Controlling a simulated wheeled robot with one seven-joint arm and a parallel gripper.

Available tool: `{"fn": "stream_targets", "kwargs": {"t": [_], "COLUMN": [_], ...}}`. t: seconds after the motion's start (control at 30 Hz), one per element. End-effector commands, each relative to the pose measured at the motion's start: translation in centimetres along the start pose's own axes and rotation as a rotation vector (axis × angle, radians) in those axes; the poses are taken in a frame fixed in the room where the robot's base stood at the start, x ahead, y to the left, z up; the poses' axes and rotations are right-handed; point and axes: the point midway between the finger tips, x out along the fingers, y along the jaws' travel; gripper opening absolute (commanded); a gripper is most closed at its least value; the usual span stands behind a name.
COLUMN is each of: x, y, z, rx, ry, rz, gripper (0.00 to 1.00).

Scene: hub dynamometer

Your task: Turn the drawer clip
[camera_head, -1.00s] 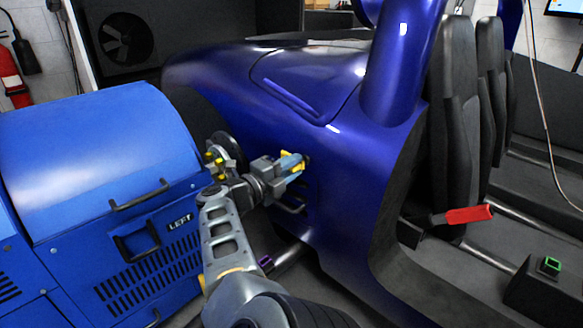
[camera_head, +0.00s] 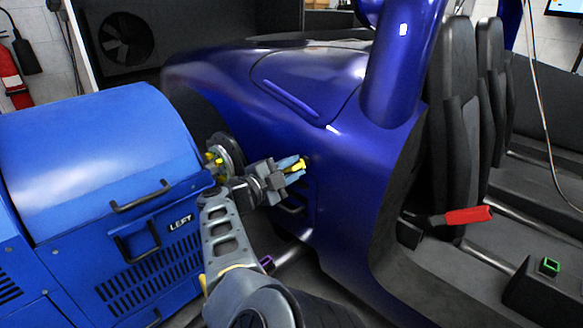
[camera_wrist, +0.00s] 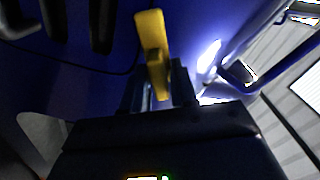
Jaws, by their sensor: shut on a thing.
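The drawer clip is a small yellow piece (camera_head: 300,164) on the side panel of the blue car body. It also shows as a yellow bar (camera_wrist: 152,40) in the wrist view, standing nearly upright in the picture. My gripper (camera_head: 291,172) reaches the panel from the left and is shut on the clip. In the wrist view my fingers (camera_wrist: 158,92) stand on either side of the clip's lower end. The fingers hide part of the clip in the head view.
A dark handle (camera_head: 293,208) sits on the panel just below my gripper. The blue dynamometer unit (camera_head: 95,150) marked LEFT stands close on the left, by the wheel hub (camera_head: 226,155). A red-gripped lever (camera_head: 462,215) and seats are at the right.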

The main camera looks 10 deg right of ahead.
Motion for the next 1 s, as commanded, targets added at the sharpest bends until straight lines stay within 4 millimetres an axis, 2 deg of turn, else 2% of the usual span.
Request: {"fn": "stream_targets", "kwargs": {"t": [0.7,1.0], "x": [-0.04,0.0], "y": [0.04,0.08], "z": [0.01,-0.02], "rx": [-0.676,-0.904], "ry": [-0.001,0.0], "rz": [0.002,0.002], "gripper": [0.0,0.0]}}
